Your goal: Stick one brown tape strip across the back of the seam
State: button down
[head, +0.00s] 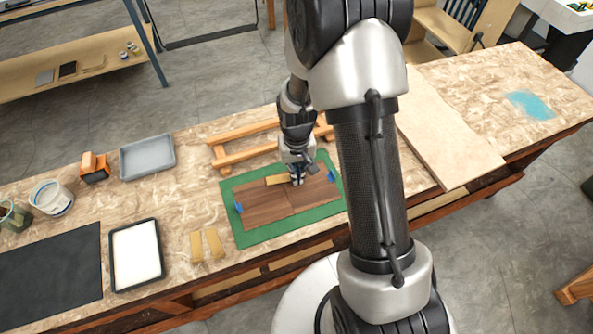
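The brown wood sheet (265,207) lies flat on a green mat (254,237), with a faint seam line near its middle. One tan-brown tape strip (275,181) lies at or just above the sheet's far edge, beside my gripper. Two more tape strips, a left one (197,247) and a right one (214,243), lie on the bench left of the mat. My gripper (298,181) points down over the sheet, at the right end of the first strip. The fingers are too small to show whether they grip it, and they hide that end.
Blue pieces (238,208) sit at the sheet's left and right ends. A wooden frame (240,132) stands behind the mat. A white-filled tray (137,254), grey tray (147,157), orange-black block (94,167) and tub (52,198) are left. A pale board (445,140) lies right.

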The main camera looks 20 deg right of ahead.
jog(key=shift+f, duration=0.1)
dwell(0.5)
jog(key=c, duration=2.4)
grip_release()
jog(key=c, duration=1.7)
grip_release()
jog(key=shift+o, duration=0.2)
jog(key=o, duration=0.4)
jog(key=shift+r+p, duration=2.2)
jog(key=shift+r, duration=0.8)
